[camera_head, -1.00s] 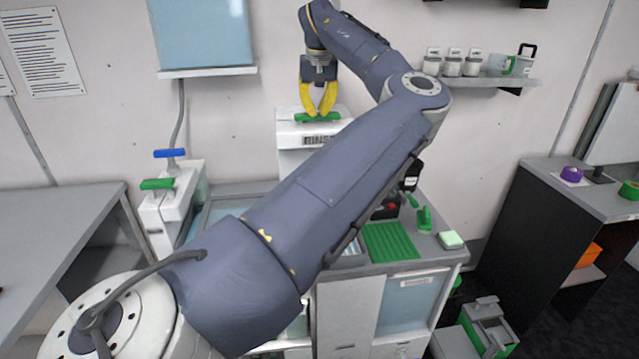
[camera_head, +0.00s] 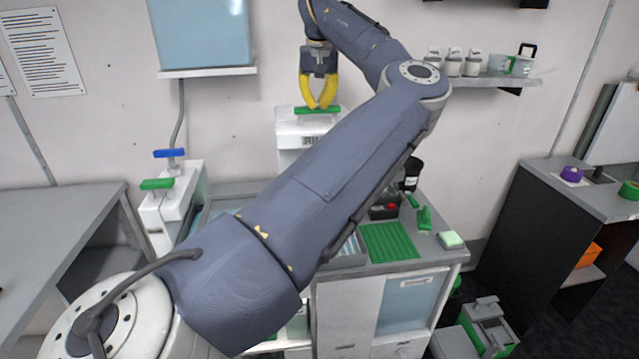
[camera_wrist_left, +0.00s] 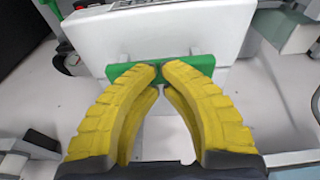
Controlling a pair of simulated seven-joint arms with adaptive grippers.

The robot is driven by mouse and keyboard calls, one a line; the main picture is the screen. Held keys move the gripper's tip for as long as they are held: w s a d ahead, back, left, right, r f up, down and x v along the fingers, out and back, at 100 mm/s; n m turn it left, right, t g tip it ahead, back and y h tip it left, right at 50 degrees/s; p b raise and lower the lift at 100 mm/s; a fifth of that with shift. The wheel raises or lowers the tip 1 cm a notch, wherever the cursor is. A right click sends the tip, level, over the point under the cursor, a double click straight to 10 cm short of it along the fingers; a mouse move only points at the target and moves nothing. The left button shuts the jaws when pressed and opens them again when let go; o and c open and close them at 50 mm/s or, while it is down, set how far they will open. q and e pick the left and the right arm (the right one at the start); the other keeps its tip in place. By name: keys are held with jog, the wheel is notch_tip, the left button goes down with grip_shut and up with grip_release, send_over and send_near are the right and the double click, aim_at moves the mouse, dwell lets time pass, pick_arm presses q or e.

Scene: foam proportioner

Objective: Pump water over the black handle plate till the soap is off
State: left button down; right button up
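My left gripper (camera_head: 319,107) has its curved yellow fingers shut, the tips almost touching. The tips are at the green pump handle (camera_head: 301,110) on top of the white rinse dispenser (camera_head: 290,130) at the back wall. In the left wrist view the fingertips (camera_wrist_left: 160,68) lie over the middle of the green bar (camera_wrist_left: 205,68), which runs crosswise under them. I cannot tell whether they press on it. My left forearm covers much of the sink (camera_head: 222,205). I cannot make out the black handle plate. My right gripper is not in view.
A white dispenser with blue (camera_head: 169,153) and green (camera_head: 157,184) handles stands left of the sink. A green ribbed mat (camera_head: 390,242), a green brush (camera_head: 424,218), a sponge (camera_head: 451,240) and a black cup (camera_head: 412,170) are on the right counter. A shelf (camera_head: 490,80) holds jars above.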

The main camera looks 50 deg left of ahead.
pick_arm(q)
jog(key=shift+r, duration=2.2)
jog(key=shift+r, duration=0.1)
jog(key=shift+r, duration=2.95)
